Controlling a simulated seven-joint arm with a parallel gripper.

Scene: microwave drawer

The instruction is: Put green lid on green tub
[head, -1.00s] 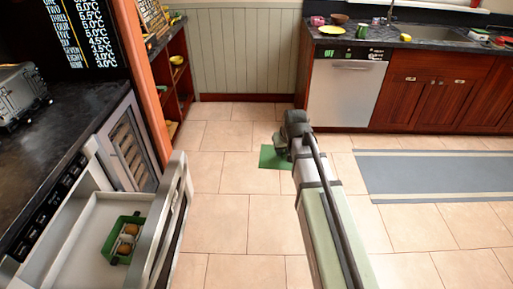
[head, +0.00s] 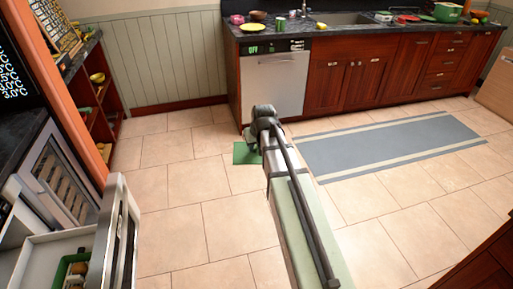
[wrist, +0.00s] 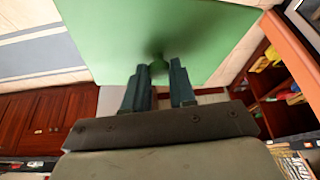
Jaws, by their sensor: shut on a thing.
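The green lid (head: 246,153) is a flat square held out over the floor in the head view. In the wrist view the lid (wrist: 155,35) fills the upper middle, with its small round knob at the fingertips. My gripper (wrist: 159,70) is shut on the knob; in the head view my gripper (head: 255,138) partly covers the lid. A green tub (head: 62,270) with brownish round items inside sits in the open drawer at the lower left of the head view, well apart from the lid. Its lower part is cut off by the frame.
The pulled-out drawer (head: 50,250) has a tall front panel (head: 120,240) between the tub and the open floor. A wooden shelf unit stands behind it. A sink counter (head: 330,28) with several dishes, including a green container (head: 447,13), runs along the back.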

